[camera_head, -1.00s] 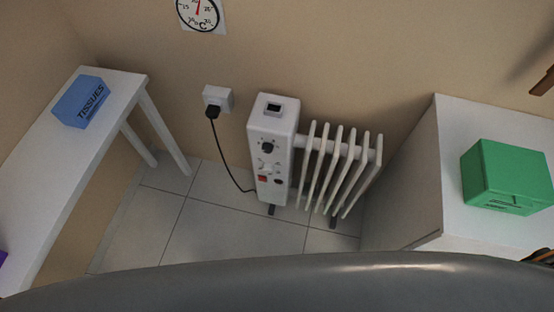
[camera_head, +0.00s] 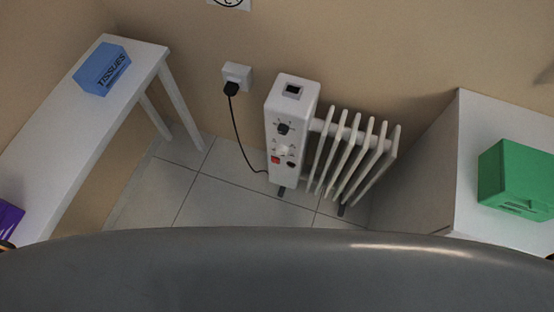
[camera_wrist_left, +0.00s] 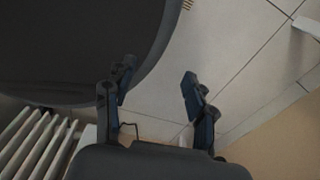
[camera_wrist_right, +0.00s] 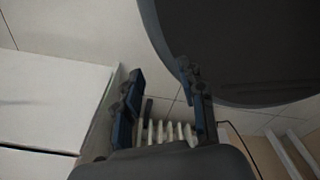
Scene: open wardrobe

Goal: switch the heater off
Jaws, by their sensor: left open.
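The white heater (camera_head: 290,110) stands on the tiled floor by the wall, with ribs (camera_head: 350,150) to its right. Its front panel has a black knob (camera_head: 283,128), a red switch (camera_head: 275,160) and a small dark round part (camera_head: 291,164). The switch's position is too small to tell. A black cord runs to a plug (camera_head: 231,88) in the wall socket (camera_head: 238,72). My left gripper (camera_wrist_left: 158,85) is open and empty, with heater ribs (camera_wrist_left: 35,140) at lower left of its view. My right gripper (camera_wrist_right: 160,82) is open and empty, with ribs (camera_wrist_right: 168,132) beyond its fingers.
A white table (camera_head: 60,120) at left holds a blue tissue box (camera_head: 102,70) and a purple thing (camera_head: 8,218). A white cabinet (camera_head: 475,120) at right carries a green box (camera_head: 515,180). My grey body covers the bottom. Floor (camera_head: 225,205) before the heater is clear.

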